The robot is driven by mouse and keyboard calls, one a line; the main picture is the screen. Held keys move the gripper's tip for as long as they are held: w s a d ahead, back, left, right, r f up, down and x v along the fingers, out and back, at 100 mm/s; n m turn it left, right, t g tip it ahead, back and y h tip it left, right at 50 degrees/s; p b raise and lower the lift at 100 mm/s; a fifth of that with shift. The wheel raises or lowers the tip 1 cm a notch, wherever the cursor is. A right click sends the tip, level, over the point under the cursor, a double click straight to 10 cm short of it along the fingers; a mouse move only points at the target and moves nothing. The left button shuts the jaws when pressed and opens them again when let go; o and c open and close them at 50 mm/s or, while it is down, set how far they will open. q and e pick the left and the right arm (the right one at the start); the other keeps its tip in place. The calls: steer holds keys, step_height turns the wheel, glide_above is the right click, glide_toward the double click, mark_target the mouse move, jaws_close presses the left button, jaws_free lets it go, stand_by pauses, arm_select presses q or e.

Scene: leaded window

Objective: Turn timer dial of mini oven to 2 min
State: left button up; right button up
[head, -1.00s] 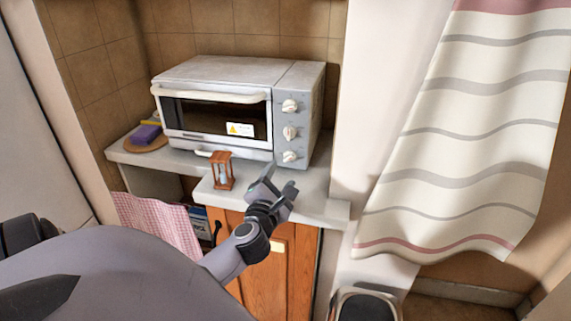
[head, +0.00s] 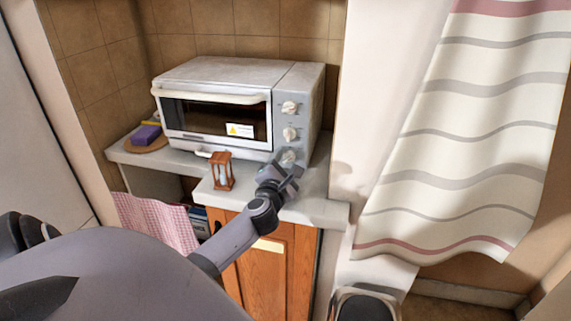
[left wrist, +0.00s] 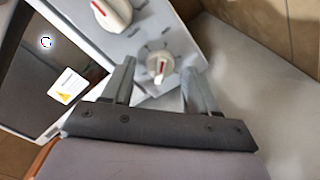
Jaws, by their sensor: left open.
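The mini oven (head: 213,72) is white, with its glass door at the left and a column of three knobs at the right of its front. The bottom knob (left wrist: 160,65), white with a red mark, lies between and beyond my left fingertips in the left wrist view. A higher knob (left wrist: 112,14) shows above it. My left gripper (head: 288,172) is open at the bottom knob and partly hides it in the head view; its fingers (left wrist: 157,82) stand on either side. I cannot tell whether they touch it. My right gripper is not in view.
A small wooden hourglass (head: 222,171) stands on the counter left of my gripper. A purple and yellow sponge (head: 147,135) lies on a round board farther left. A striped curtain (head: 470,130) hangs at the right. The counter (head: 315,190) right of the oven is clear.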

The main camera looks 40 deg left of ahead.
arm_select(q)
steer(key=shift+c, duration=0.3)
steer(key=c, duration=1)
steer(key=shift+o, duration=0.2)
steer(key=shift+m, duration=0.5)
steer(key=o, duration=1)
steer(key=shift+v, duration=3.6)
